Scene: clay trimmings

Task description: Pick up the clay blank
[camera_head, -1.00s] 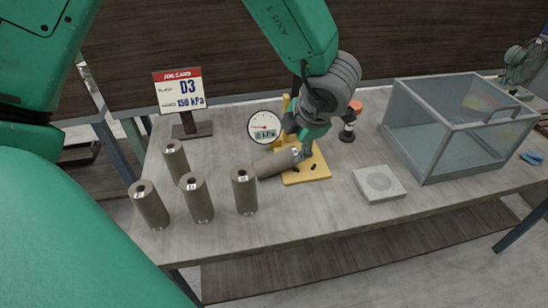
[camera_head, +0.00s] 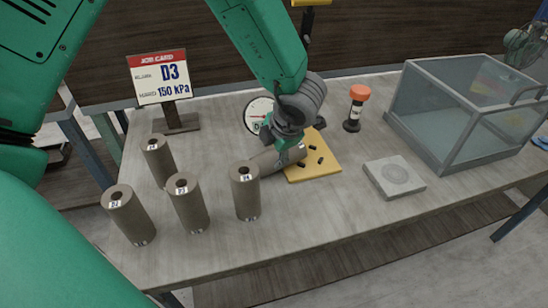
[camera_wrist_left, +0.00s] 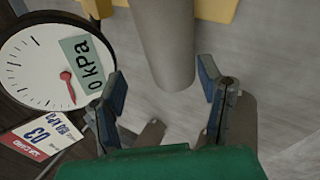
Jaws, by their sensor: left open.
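One grey-brown clay blank (camera_head: 264,161) lies on its side by the yellow base plate (camera_head: 318,163). Several similar blanks stand upright at the left, including the front left one (camera_head: 128,214), the middle one (camera_head: 189,205), the right one (camera_head: 246,196) and the rear one (camera_head: 158,161); their small labels are hard to read. My left gripper (camera_head: 283,150) is over the lying blank and hides part of it. In the left wrist view the open fingers (camera_wrist_left: 162,84) stand either side of a blank's near end (camera_wrist_left: 163,42), with gaps. My right gripper is not seen.
A job card (camera_head: 161,78) reads D3, 150 kPa. A round gauge (camera_head: 258,110) reading 0 kPa (camera_wrist_left: 30,65) is close to the gripper. An orange-topped bottle (camera_head: 356,108), a grey block (camera_head: 394,178) and a clear box (camera_head: 450,110) are right. The front table strip is clear.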

